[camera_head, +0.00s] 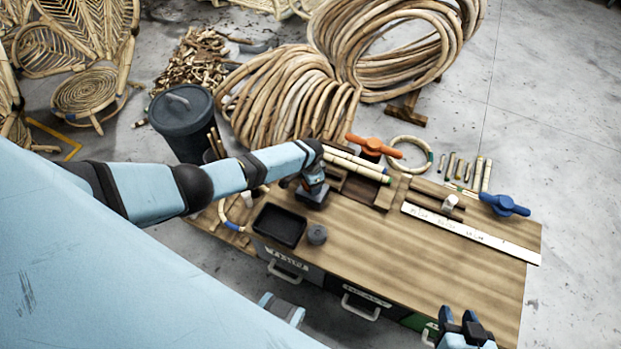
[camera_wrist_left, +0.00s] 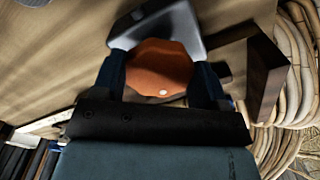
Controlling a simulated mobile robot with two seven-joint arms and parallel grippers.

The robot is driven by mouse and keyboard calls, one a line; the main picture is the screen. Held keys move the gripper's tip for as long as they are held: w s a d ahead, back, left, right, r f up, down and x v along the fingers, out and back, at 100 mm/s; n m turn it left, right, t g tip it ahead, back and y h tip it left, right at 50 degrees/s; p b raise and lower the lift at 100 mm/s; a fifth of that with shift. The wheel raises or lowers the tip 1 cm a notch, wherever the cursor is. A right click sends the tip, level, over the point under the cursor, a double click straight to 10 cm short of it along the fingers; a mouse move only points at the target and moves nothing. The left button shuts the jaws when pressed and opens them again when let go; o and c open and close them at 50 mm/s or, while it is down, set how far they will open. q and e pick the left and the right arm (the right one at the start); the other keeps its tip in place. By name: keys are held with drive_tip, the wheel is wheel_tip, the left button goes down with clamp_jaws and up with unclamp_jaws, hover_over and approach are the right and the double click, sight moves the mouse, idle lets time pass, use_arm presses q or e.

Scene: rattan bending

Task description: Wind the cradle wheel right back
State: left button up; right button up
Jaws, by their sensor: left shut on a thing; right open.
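An orange, many-sided knob (camera_wrist_left: 160,70), which looks like the cradle wheel, sits between the fingers of my left gripper (camera_wrist_left: 163,88) in the left wrist view. The gripper is shut on it from both sides. In the head view my left gripper (camera_head: 313,186) is at the bench's left part, beside the wooden cradle; the wheel is mostly hidden there. A grey metal part (camera_wrist_left: 160,22) lies just beyond the wheel. A dark wooden block (camera_wrist_left: 250,78) of the cradle stands to the right of it. My right gripper (camera_head: 465,325) is open and empty near the bench's front right corner.
On the bench (camera_head: 430,262) are a black tray (camera_head: 279,226), a grey cup (camera_head: 317,234), an orange winged handle (camera_head: 374,147), a blue winged handle (camera_head: 503,204) and a white ruler (camera_head: 470,233). Rattan coils (camera_head: 290,95) stand behind. The bench's front middle is clear.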

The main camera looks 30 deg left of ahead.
use_arm(q)
drive_tip(key=shift+s+d+n, duration=0.1)
drive_tip(key=shift+n, duration=0.3)
drive_tip(key=shift+n+p, duration=0.5)
drive_tip(key=shift+n, duration=0.8)
drive_tip(key=o, duration=0.9)
